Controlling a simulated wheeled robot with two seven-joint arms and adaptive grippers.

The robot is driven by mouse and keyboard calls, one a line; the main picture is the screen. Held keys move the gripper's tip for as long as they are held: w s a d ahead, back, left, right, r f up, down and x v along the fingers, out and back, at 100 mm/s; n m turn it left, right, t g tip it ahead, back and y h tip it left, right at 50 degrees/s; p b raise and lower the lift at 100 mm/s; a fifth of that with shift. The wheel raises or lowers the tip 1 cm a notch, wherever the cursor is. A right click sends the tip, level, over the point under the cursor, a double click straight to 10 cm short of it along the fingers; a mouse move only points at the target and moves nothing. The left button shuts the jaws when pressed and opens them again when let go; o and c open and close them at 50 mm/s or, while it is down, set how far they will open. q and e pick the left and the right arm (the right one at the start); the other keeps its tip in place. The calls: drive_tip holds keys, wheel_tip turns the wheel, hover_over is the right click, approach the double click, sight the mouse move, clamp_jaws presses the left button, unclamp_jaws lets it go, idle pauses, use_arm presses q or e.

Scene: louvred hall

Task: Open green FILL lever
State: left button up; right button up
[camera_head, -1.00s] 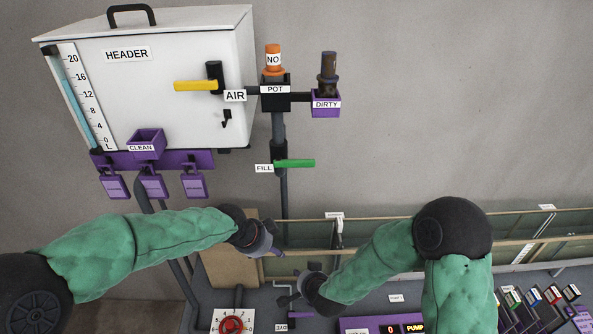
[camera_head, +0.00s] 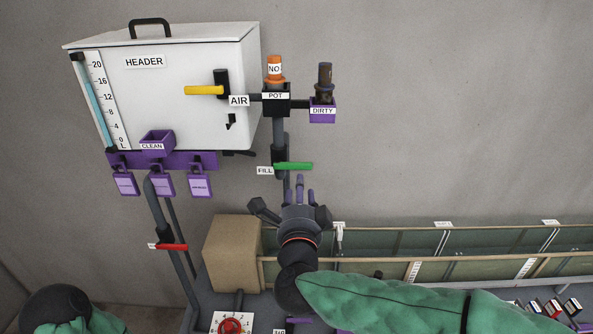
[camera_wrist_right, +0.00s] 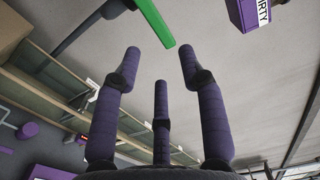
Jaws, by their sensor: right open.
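The green FILL lever (camera_head: 294,166) sticks out to the right, level, from the vertical pipe under the POT box. Its white FILL label (camera_head: 265,171) is at its left. My right gripper (camera_head: 299,184) is open and empty just below the lever, fingers pointing up toward it. In the right wrist view the green lever (camera_wrist_right: 154,20) shows beyond the spread fingers (camera_wrist_right: 160,65), apart from them. My left arm shows only as a green sleeve at the lower left of the head view; its gripper is out of view.
The white HEADER tank (camera_head: 175,90) with a yellow AIR lever (camera_head: 204,90) hangs at upper left. The purple DIRTY box (camera_head: 322,112) is up and right of the FILL lever. A red lever (camera_head: 173,247) and a cardboard box (camera_head: 232,252) are lower left. The wall at right is clear.

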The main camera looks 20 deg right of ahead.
sight(301, 166)
drive_tip(key=x, duration=0.7)
drive_tip(key=shift+w+d, duration=0.1)
drive_tip(key=shift+w, duration=0.1)
drive_tip(key=shift+d+r, duration=0.1)
drive_tip(key=shift+r, duration=0.1)
drive_tip(key=shift+s+r, duration=0.1)
drive_tip(key=shift+s, duration=0.05)
drive_tip(key=shift+w+d+f, duration=0.1)
drive_tip(key=shift+w+f, duration=0.05)
drive_tip(key=shift+w, duration=0.4)
drive_tip(key=shift+w+d+f, duration=0.1)
drive_tip(key=shift+w+f, duration=0.1)
drive_tip(key=shift+w, duration=0.4)
drive_tip(key=shift+w+r+b, duration=0.1)
drive_tip(key=shift+w+b, duration=0.15)
drive_tip(key=shift+b, duration=0.1)
clamp_jaws()
drive_tip(key=shift+w+d+r, duration=0.1)
